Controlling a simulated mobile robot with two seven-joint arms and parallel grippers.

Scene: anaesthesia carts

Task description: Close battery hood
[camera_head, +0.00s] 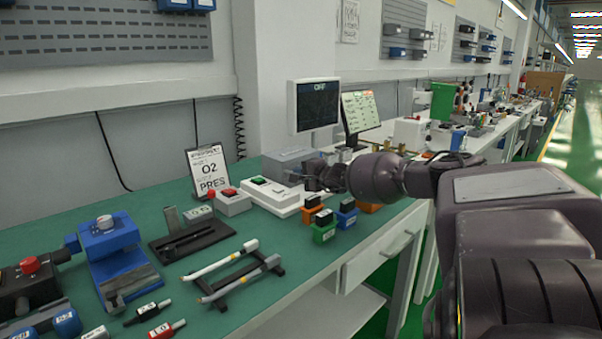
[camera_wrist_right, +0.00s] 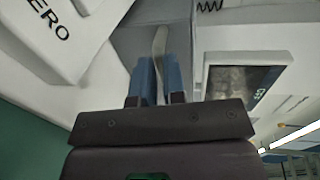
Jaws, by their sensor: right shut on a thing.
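My right arm comes in from the right in the head view, and its gripper (camera_head: 306,178) is at the front of a grey box (camera_head: 283,160) below the monitor. In the right wrist view the two blue fingers of my right gripper (camera_wrist_right: 160,72) are close together on a thin pale strip (camera_wrist_right: 160,42). The strip stands out in front of the grey box's face (camera_wrist_right: 139,36); it looks like a handle or edge of the hood, though I cannot tell how far open the hood is. The rest of the hood is not clear. My left gripper is not in view.
A white unit with a green button (camera_head: 260,181) stands just left of the gripper. Orange, green and blue small blocks (camera_head: 323,226) stand near the bench's front edge. A monitor (camera_head: 313,105) and a tablet (camera_head: 360,111) stand behind.

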